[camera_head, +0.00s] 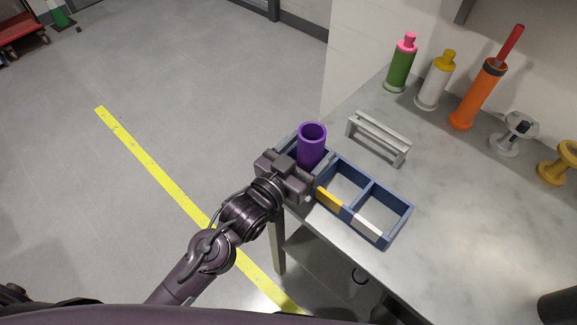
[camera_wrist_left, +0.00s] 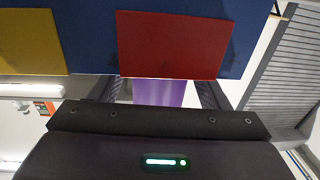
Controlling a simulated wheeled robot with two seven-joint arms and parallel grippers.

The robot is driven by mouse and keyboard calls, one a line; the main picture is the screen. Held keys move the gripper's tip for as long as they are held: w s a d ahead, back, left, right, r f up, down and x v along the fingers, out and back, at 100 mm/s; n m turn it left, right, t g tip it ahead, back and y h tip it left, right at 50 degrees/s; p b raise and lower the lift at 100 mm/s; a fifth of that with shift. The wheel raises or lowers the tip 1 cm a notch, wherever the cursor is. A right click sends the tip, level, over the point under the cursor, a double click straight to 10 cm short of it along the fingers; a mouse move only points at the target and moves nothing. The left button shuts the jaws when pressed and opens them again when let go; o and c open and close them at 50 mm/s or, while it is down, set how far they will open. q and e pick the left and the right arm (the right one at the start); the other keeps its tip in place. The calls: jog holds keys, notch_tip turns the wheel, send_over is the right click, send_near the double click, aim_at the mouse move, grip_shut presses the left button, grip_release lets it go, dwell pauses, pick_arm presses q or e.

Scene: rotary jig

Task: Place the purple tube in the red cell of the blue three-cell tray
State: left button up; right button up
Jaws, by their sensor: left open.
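The purple tube (camera_head: 311,146) stands upright, or nearly so, in the left end cell of the blue three-cell tray (camera_head: 398,222) on the bench. The tray's red label (camera_wrist_left: 174,45) shows in the left wrist view, with part of the purple tube (camera_wrist_left: 160,92) beside it. In the head view my arm hides the red label; a yellow label marks the middle cell and a white one the right cell, both empty. My left gripper (camera_wrist_left: 160,95) is open, its fingers on either side of the tube. My right gripper is not in view.
A grey rack (camera_head: 378,138) stands behind the tray. A green bottle (camera_head: 401,67), a white bottle (camera_head: 434,82), an orange cylinder (camera_head: 478,95) and white and yellow spool-like parts line the back. The bench right of the tray is clear.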

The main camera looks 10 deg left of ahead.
pick_arm(q)
jog(key=b+v, duration=0.1)
jog(key=v, duration=0.9)
jog(key=shift+s, duration=0.2)
jog(key=shift+a, duration=0.15)
